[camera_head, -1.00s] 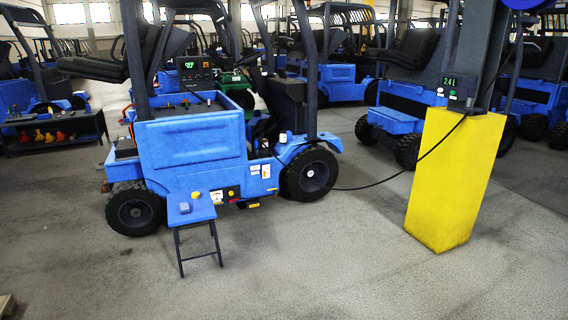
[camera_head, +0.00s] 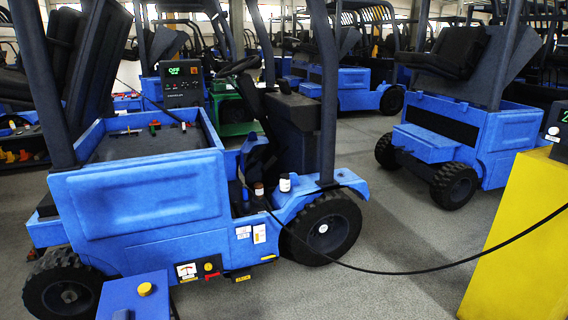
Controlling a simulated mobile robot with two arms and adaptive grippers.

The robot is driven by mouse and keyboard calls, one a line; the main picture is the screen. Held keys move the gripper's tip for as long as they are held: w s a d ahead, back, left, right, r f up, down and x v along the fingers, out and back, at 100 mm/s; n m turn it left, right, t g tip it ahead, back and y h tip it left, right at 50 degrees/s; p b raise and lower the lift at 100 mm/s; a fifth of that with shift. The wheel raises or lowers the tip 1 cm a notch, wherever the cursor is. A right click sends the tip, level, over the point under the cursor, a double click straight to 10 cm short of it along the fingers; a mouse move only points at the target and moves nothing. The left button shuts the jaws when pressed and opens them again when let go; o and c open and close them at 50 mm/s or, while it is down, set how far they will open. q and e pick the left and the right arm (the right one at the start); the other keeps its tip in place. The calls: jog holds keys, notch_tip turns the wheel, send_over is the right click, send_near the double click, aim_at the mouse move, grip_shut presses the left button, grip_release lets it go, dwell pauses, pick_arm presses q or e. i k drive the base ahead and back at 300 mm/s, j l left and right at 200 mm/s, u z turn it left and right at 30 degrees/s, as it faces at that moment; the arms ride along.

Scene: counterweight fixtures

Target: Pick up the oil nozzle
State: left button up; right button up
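I cannot clearly make out the oil nozzle. A black hose (camera_head: 440,272) runs from the right edge, sags low in front of the yellow pillar (camera_head: 525,235), and rises to the side of the blue forklift (camera_head: 140,195). Its end is near a small dark upright piece with a brownish top (camera_head: 259,189), which may be the nozzle; it is too small to be sure. A small white-topped piece (camera_head: 285,183) stands just right of it. Neither of my grippers is in view.
A blue stool (camera_head: 140,290) with a yellow knob stands at the bottom left, close to the forklift. The forklift's wheel (camera_head: 323,228) is beside the hose. More blue forklifts stand behind. Grey floor (camera_head: 400,235) is open between the forklift and the pillar.

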aim_at(246, 198)
jog(key=i+u, duration=0.1)
jog(key=i, duration=0.4)
jog(key=i+l+u, duration=0.1)
jog(key=i, duration=0.4)
jog(key=i+l+u, duration=0.1)
jog(key=i, duration=0.4)
jog(key=i+l+u, duration=0.1)
jog(key=i, duration=0.4)
jog(key=l, duration=0.1)
